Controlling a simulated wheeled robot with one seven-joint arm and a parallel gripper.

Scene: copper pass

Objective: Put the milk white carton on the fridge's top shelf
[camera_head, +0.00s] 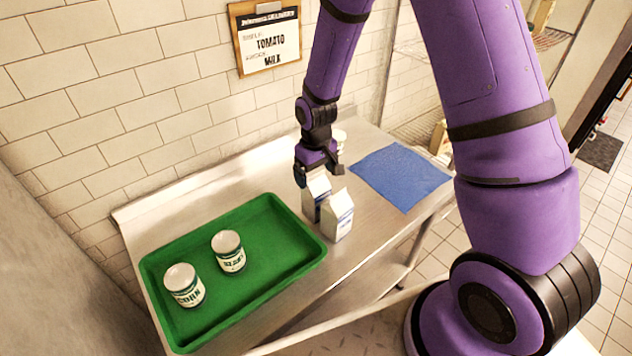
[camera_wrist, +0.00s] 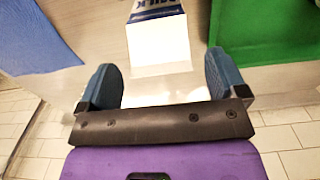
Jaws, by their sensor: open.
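Two white cartons with blue markings stand upright close together on the steel table, a rear carton (camera_head: 317,195) and a front carton (camera_head: 338,217). Which one the task means I cannot tell from the head view. My gripper (camera_head: 319,171) is open at the rear carton's top. In the wrist view my gripper (camera_wrist: 160,82) has its fingers apart, with pale white surfaces between and beyond them. A carton with blue lettering (camera_wrist: 156,28) shows just past the fingertips; no grip on it is visible. I cannot make out the fridge or its top shelf.
A green tray (camera_head: 291,264) holds two white-lidded cans, corn (camera_head: 184,286) and beans (camera_head: 229,252). A blue mat (camera_head: 400,177) lies right of the cartons. A pale container (camera_head: 340,137) stands behind my gripper. A tomato and milk sign (camera_head: 268,42) hangs on the tiled wall.

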